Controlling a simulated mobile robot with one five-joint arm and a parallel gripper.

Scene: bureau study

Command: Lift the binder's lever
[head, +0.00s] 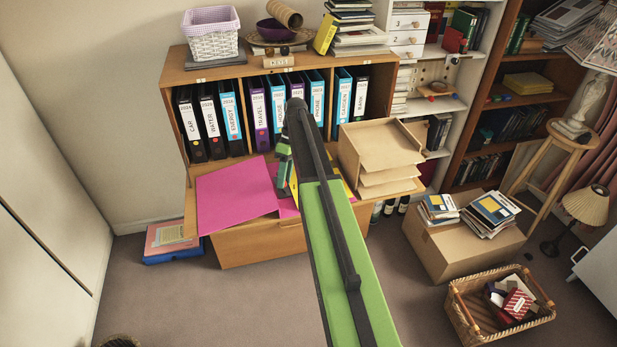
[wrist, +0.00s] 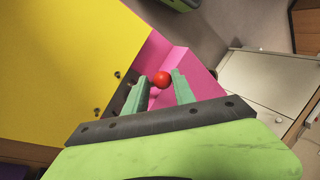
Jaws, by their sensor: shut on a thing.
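The open binder lies on the bureau's flap, with its pink cover (head: 232,192) showing left of my arm in the head view. Pink also shows beyond the fingers in the wrist view (wrist: 196,72). A red ball knob (wrist: 162,79), apparently the end of the binder's lever, sits between my fingertips. My gripper (wrist: 160,82), with its teal fingers, is shut on it. In the head view my gripper (head: 283,178) is over the binder's right part. My arm hides the lever and rings there. A yellow sheet (wrist: 65,60) with small dark holes lies beside the fingers.
A row of upright labelled binders (head: 210,122) stands on the shelf behind. A wooden letter tray (head: 384,146) stands just right of my arm. A cardboard box (head: 450,250) and a wicker basket (head: 470,325) are on the floor at right.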

